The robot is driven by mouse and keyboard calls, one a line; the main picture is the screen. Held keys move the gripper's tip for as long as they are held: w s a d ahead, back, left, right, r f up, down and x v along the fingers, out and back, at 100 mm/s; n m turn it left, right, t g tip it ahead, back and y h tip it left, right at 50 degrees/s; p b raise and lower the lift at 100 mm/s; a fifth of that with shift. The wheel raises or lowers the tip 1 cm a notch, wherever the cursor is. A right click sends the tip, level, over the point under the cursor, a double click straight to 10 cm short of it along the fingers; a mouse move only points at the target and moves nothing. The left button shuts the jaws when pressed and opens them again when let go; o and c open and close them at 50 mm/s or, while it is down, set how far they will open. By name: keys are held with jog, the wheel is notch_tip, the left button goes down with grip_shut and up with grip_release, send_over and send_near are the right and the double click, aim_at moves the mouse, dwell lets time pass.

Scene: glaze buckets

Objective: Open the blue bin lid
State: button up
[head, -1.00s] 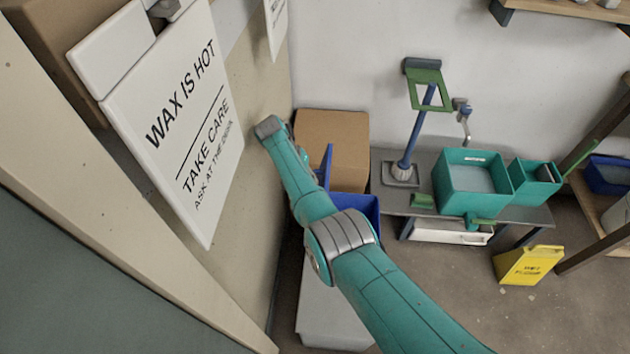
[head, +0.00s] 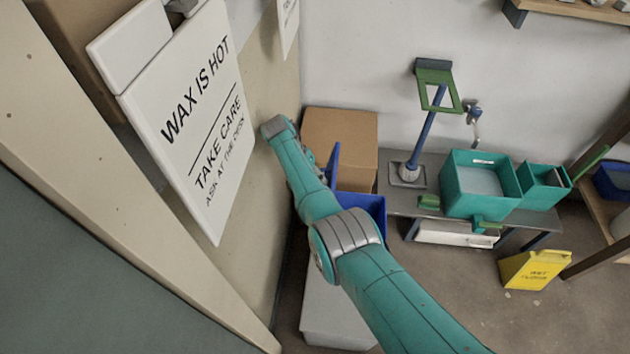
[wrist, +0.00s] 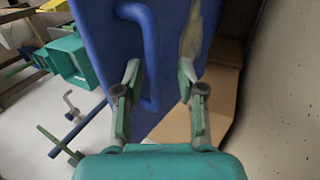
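The blue bin (head: 374,207) stands by the wall in the head view, partly hidden behind my arm. Its blue lid (head: 334,163) stands up steeply above the bin and is seen nearly edge-on. In the wrist view the lid (wrist: 103,45) fills the upper middle, with a raised blue bar handle (wrist: 152,62) on its face. My gripper (wrist: 159,68) is open, its two fingers apart in front of the lid. The handle's lower part shows between the fingers, nearer the left one; contact cannot be told. In the head view my arm hides the fingers.
A cardboard box (head: 342,138) stands behind the bin. A wall with a white wax sign (head: 195,130) is close on the left. A grey bench with teal buckets (head: 478,187) stands to the right. A yellow floor sign (head: 535,268) is on the floor in front of it.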

notch_tip(320, 180, up, 10)
dwell(0.6)
jog(key=shift+f, duration=0.1)
